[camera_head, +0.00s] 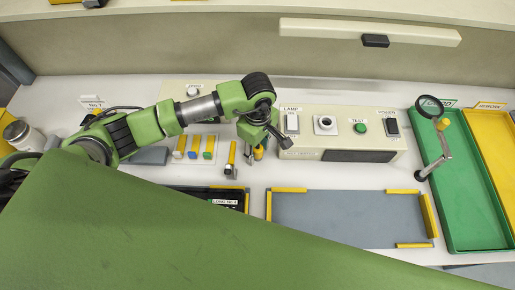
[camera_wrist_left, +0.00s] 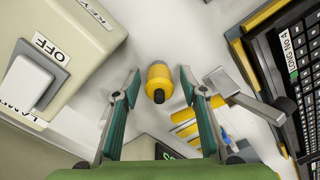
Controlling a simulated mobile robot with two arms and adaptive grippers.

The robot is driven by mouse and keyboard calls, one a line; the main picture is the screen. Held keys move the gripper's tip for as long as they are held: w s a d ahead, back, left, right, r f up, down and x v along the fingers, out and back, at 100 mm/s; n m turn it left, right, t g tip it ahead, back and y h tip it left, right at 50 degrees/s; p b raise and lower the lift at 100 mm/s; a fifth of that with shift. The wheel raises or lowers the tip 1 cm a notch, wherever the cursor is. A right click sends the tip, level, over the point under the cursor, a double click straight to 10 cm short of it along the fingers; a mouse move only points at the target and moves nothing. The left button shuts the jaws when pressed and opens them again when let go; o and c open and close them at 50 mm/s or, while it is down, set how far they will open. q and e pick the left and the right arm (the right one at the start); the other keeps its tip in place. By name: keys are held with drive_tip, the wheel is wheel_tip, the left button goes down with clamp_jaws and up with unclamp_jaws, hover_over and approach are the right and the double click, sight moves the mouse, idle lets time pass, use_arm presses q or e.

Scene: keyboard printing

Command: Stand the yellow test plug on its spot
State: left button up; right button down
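The yellow test plug (camera_head: 259,152) is by the front left corner of the tester box, partly behind my left gripper in the head view. In the left wrist view the plug (camera_wrist_left: 158,76) is a short yellow cylinder with a dark tip pointing toward the camera. My left gripper (camera_head: 264,146) is over it, and in the wrist view its two fingers (camera_wrist_left: 160,92) are spread on either side of the plug with gaps between. I cannot tell how far above the table the fingertips are. No marked spot for the plug is clear to me. My right gripper is not in view.
The tester box (camera_head: 343,139) with lamp switch and test button stands right of the gripper. A keyboard (camera_wrist_left: 306,75), a grey mat (camera_head: 340,218), a magnifier (camera_head: 433,104) and green (camera_head: 466,238) and yellow trays are around.

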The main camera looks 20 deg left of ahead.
sight(258, 147)
use_arm(q)
wheel_tip(258, 147, up, 11)
drive_tip(key=b, duration=0.4)
drive_tip(key=shift+w, duration=0.1)
drive_tip(key=shift+r, duration=0.5)
